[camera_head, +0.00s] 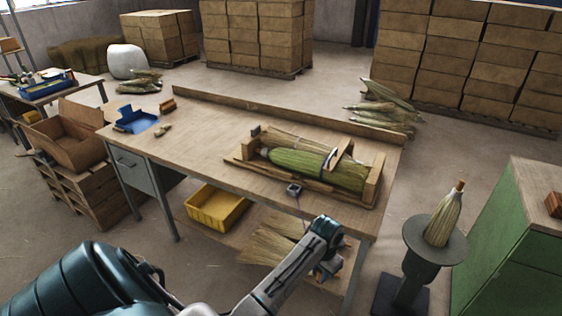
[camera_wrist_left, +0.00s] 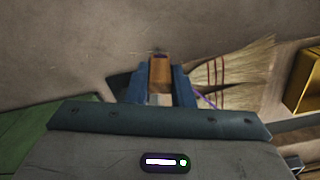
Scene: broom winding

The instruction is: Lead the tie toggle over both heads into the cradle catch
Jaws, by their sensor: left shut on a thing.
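The wooden cradle (camera_head: 236,161) stands on the workbench and holds a green broom head (camera_head: 300,163) and a paler head (camera_head: 296,141) behind it, lying side by side. A dark-and-white upright piece (camera_head: 341,152), possibly the catch, rises by the heads, with a bit of purple near it. A small dark fitting (camera_head: 294,189) sits at the bench's front edge, and a thin purple cord hangs below it. My left gripper (camera_head: 326,268) is in front of the bench, below its top. In the left wrist view its blue fingers are shut on the brown wooden toggle (camera_wrist_left: 160,73), beside a purple cord (camera_wrist_left: 208,101).
A yellow bin (camera_head: 217,208) and loose straw brooms (camera_head: 268,241) lie on the lower shelf. A round stand (camera_head: 437,243) with an upright broom head and a green cabinet (camera_head: 518,240) are at right.

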